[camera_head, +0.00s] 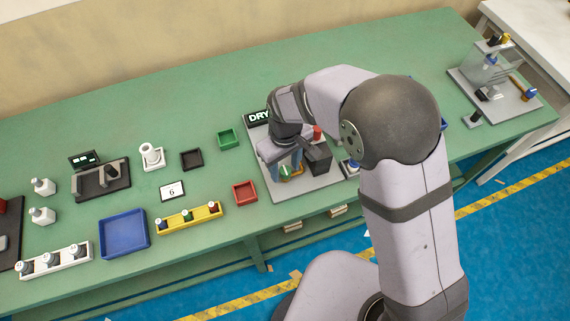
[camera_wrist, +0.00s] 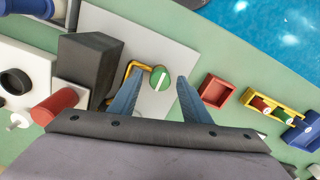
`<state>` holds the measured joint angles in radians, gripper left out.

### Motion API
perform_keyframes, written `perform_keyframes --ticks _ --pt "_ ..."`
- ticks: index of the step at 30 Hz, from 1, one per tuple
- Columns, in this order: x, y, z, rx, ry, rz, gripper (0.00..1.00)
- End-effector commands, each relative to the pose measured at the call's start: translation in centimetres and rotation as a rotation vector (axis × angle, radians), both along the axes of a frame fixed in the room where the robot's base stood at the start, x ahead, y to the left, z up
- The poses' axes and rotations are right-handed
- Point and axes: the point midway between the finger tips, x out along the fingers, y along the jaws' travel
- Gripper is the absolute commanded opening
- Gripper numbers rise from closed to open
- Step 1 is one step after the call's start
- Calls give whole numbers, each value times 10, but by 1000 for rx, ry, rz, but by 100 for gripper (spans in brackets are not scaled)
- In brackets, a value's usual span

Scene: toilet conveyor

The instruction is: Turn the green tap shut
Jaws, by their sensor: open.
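The green tap (camera_wrist: 160,79) is a round green knob with a white bar across it, seen from above in the wrist view. The bar is tilted slightly in that picture. A yellow pipe (camera_wrist: 138,65) bends around beside it. My gripper (camera_wrist: 162,83) is open, its two blue-grey fingers on either side of the knob. I cannot tell whether either finger touches it. In the head view my gripper (camera_head: 287,169) is low over the grey plate (camera_head: 307,186), and the green tap is mostly hidden behind it.
A dark block (camera_wrist: 88,65) and a red cylinder (camera_wrist: 55,105) stand close on the left in the wrist view. A "DRY" sign (camera_head: 257,118) stands behind the plate. A red tray (camera_head: 245,192) and a green tray (camera_head: 229,138) lie left of the plate.

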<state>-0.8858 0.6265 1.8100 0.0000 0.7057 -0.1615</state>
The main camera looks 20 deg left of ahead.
Motion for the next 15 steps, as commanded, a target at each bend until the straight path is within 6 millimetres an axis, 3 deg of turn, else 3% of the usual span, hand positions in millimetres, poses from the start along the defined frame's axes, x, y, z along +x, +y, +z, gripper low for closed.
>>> perform_keyframes --ticks 9,15 --pt "0 0 -3 1 0 0 44" --pt "0 0 -3 1 0 0 2"
